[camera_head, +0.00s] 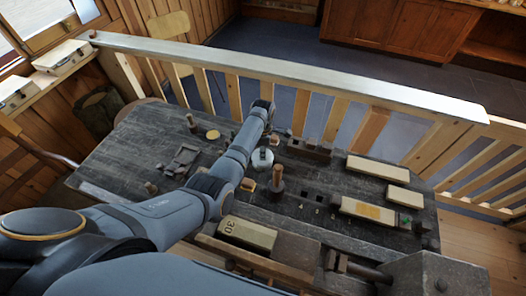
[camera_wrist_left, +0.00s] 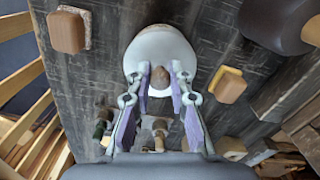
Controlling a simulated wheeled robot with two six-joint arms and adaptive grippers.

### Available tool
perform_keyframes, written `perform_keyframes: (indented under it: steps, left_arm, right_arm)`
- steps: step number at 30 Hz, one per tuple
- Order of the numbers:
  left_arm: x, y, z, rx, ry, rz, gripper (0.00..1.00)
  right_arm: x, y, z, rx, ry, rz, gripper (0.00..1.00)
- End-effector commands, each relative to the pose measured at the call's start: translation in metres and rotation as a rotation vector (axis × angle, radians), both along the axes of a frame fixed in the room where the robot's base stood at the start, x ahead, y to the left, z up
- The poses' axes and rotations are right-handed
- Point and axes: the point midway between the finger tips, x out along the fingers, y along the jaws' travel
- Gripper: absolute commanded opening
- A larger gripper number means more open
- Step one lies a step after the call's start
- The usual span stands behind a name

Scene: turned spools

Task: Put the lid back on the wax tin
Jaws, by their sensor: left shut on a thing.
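A pale round lid (camera_head: 262,160) with a brown knob shows near the middle of the dark bench in the head view. It is also in the wrist view (camera_wrist_left: 160,45), where its brown knob (camera_wrist_left: 160,77) sits between my fingertips. My left gripper (camera_wrist_left: 160,80) is shut on this knob; in the head view the gripper (camera_head: 264,149) is small and partly hidden by my arm. I cannot tell what is under the lid. A round yellow-topped thing (camera_head: 212,134), possibly the open wax tin, lies farther left. My right gripper is not in view.
A wooden spool (camera_head: 277,180) stands right of the lid, and a small yellow block (camera_head: 248,184) lies nearer. Long pale blocks (camera_head: 378,169) lie at the right. A railing (camera_head: 290,72) runs behind the bench (camera_head: 135,150). Small pegs stand about.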

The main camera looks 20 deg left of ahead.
Motion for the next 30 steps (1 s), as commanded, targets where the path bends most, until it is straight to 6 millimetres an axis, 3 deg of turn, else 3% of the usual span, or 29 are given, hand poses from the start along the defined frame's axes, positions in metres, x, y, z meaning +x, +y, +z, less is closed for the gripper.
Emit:
perform_keyframes:
  steps: [30]
  left_arm:
    - [0.0, 0.0003, 0.0007, 0.0, -0.001, 0.0, 0.0]
  right_arm:
    - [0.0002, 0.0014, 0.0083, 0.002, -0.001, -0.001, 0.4]
